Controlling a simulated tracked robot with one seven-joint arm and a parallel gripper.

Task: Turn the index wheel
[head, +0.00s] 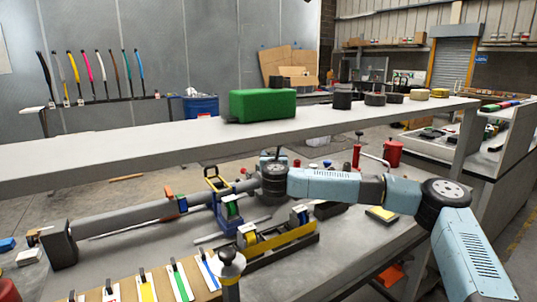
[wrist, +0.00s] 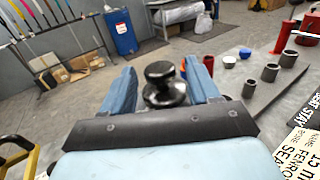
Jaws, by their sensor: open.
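In the wrist view my gripper (wrist: 160,72) is open, with one blue finger on each side. A black round knob (wrist: 161,88) with a wider flange below its top shows between the fingers. I cannot tell whether the fingers touch it or how far down it they reach. In the head view my arm reaches left across the workbench, and its end is at the grey tube; the fingers are not clear there. A black knob on a metal post (head: 231,262) stands at the bench front. No part is plainly readable as the index wheel.
A grey shelf (head: 150,142) runs above the bench, carrying a green block (head: 263,105) and several dark cups. A long grey tube (head: 130,219) lies along the bench.

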